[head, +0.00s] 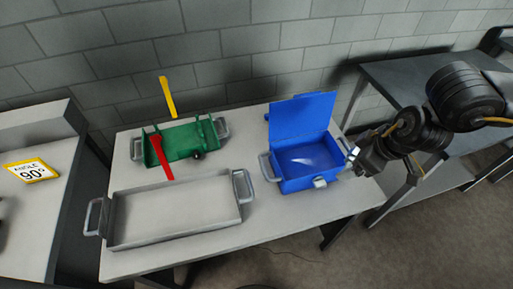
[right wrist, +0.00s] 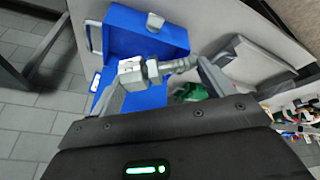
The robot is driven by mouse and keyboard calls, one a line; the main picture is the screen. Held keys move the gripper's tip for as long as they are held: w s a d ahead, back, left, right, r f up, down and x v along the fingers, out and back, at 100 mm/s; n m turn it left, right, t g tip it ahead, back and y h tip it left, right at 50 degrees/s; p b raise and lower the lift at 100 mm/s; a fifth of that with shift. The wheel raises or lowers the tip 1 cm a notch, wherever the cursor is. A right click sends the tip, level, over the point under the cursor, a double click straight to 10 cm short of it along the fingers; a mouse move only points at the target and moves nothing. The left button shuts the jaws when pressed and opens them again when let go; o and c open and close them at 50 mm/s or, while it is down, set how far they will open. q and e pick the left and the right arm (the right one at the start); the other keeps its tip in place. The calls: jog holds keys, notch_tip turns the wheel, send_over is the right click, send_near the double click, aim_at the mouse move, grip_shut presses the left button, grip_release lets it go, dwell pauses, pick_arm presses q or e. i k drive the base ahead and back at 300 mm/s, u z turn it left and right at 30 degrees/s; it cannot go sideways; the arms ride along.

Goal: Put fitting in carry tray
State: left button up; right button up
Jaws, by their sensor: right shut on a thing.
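My right gripper (head: 365,158) is beside the right edge of the blue box, above the table's right end. In the right wrist view its fingers (right wrist: 160,82) are shut on a light grey fitting (right wrist: 153,69) with a narrower round end pointing right. The fitting is hard to make out in the head view. A shallow grey tray (head: 175,240) with a handle at each end sits empty at the front left of the table, apart from the gripper. My left gripper is not in view.
The blue box (head: 294,184) has its lid (head: 301,119) raised at the back and looks empty. Bare table (head: 262,238) lies in front of the box.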

aim_at(193, 206)
jog(key=z, duration=0.2)
jog(key=k, duration=0.8)
jog(key=u, duration=1.5)
